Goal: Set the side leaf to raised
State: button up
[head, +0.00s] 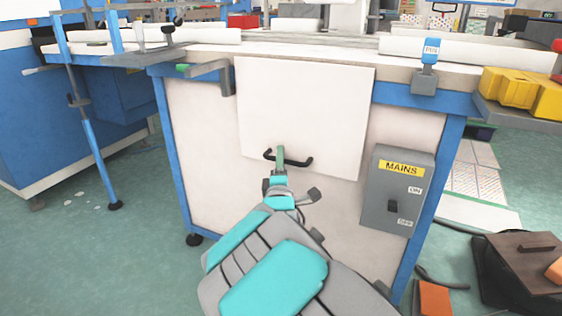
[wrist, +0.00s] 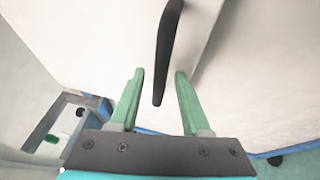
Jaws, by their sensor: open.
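The side leaf (head: 305,100) is a pale flat panel hanging down against the front of the workbench, below the bench top. A black bar handle (head: 301,163) sits near its lower edge. My gripper (head: 280,158) is at the handle, covering its middle in the head view. In the wrist view, the green fingers of my gripper (wrist: 160,75) are apart, with the black handle (wrist: 168,50) running between them. A gap shows on both sides of the handle. The leaf's pale surface (wrist: 90,40) lies behind it.
A grey MAINS switch box (head: 398,190) is right of the leaf. A blue-and-grey PIN block (head: 425,75) is at the upper right. A grey bracket (head: 208,70) with a green end juts out at the upper left. Yellow blocks (head: 522,90) sit on a right shelf.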

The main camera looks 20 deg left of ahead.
jog(key=shift+c, duration=0.2)
grip_shut()
dwell(1.3)
